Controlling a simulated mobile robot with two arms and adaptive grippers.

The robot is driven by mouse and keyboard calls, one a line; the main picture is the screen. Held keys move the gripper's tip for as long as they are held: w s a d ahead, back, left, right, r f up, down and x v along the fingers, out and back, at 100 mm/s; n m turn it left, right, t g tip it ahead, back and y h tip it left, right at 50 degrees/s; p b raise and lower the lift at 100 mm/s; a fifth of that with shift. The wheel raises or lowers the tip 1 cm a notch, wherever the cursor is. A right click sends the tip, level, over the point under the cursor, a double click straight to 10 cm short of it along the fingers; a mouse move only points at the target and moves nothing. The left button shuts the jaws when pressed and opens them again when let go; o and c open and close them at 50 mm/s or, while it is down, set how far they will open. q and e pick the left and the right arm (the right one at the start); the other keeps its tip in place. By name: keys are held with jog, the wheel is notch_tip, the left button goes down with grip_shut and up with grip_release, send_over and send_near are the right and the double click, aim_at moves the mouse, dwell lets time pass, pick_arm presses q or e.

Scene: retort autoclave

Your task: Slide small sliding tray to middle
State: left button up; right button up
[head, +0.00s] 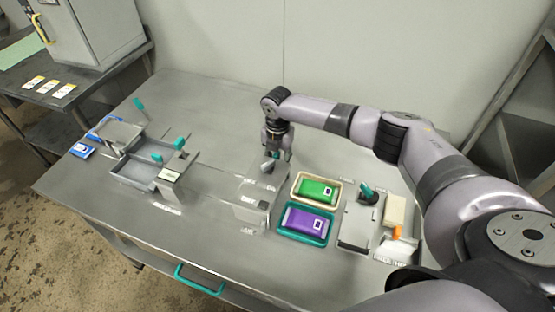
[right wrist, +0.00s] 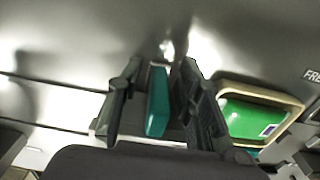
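The small sliding tray looks to be the small grey metal piece (head: 268,167) just under my right gripper (head: 275,148), at the back right end of the grey metal rails in the head view; the arm partly hides it. In the right wrist view an upright teal handle (right wrist: 157,103) stands between the two dark fingers of my right gripper (right wrist: 160,100). The fingers are apart, one on each side of the handle, and do not appear to clamp it. My left gripper is in neither view.
A green pouch (head: 316,189) and a purple pouch (head: 306,222) lie in trays right of the rails. A grey fixture with a teal lever (head: 366,189) stands farther right. A larger metal frame with teal handles (head: 140,172) is at the left. Bare tabletop (head: 190,100) lies behind.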

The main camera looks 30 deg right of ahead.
grip_shut()
dwell(0.3)
dwell(0.6)
